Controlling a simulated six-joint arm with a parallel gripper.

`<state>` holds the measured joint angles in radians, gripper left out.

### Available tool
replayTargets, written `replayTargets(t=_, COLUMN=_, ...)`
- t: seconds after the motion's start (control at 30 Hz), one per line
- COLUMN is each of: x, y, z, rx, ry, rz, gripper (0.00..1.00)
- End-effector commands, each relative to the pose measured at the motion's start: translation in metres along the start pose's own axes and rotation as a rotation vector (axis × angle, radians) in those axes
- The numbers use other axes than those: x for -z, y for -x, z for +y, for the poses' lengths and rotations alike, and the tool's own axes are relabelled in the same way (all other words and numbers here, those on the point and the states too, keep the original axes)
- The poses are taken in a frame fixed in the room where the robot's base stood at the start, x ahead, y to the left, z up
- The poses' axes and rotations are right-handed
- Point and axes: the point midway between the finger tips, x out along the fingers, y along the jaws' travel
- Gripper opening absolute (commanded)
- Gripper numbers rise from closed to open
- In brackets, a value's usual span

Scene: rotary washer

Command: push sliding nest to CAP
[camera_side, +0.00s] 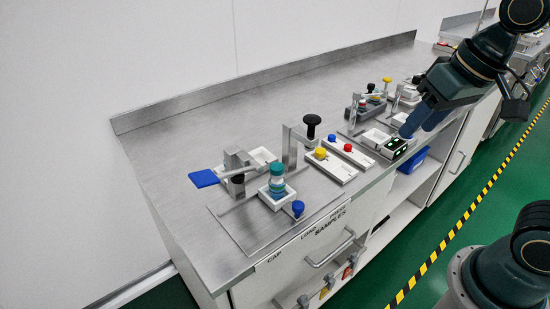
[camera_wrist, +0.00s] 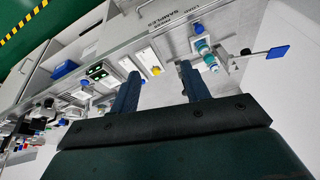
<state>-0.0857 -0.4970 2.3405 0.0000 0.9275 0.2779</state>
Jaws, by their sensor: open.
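The sliding nest (camera_side: 272,203) is a small white block with a blue knob (camera_side: 298,208) on its front. It holds a vial (camera_side: 277,182) with a teal top, upright. The CAP label (camera_side: 274,258) is on the front edge, left of the LOAD label (camera_side: 308,233); the nest sits to the right of CAP. My gripper (camera_side: 407,132) is open and empty, well to the right of the nest, over the far-right fixtures. In the wrist view, the nest's blue knob (camera_wrist: 198,29) and vial (camera_wrist: 207,58) show beyond the open fingers (camera_wrist: 159,70), apart from them.
A grey capping post (camera_side: 237,165) with a blue paddle (camera_side: 203,178) stands left of the nest. A press column (camera_side: 290,148) with a black knob (camera_side: 311,124) stands right. White blocks with yellow (camera_side: 320,154) and red (camera_side: 347,148) buttons lie between nest and gripper. The bench's left end is clear.

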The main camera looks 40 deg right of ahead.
Motion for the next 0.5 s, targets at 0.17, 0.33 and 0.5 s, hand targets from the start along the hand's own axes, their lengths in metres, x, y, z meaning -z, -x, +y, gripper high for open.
replayTargets(t=0.17, x=0.025, y=-0.015, z=-0.021, rx=-0.009, ry=-0.104, rz=-0.071, gripper=0.46)
replayTargets(t=0.33, x=0.045, y=-0.034, z=-0.042, rx=-0.029, ry=-0.203, rz=-0.133, gripper=0.46)
replayTargets(t=0.5, x=0.061, y=-0.056, z=-0.064, rx=-0.06, ry=-0.302, rz=-0.188, gripper=0.46)
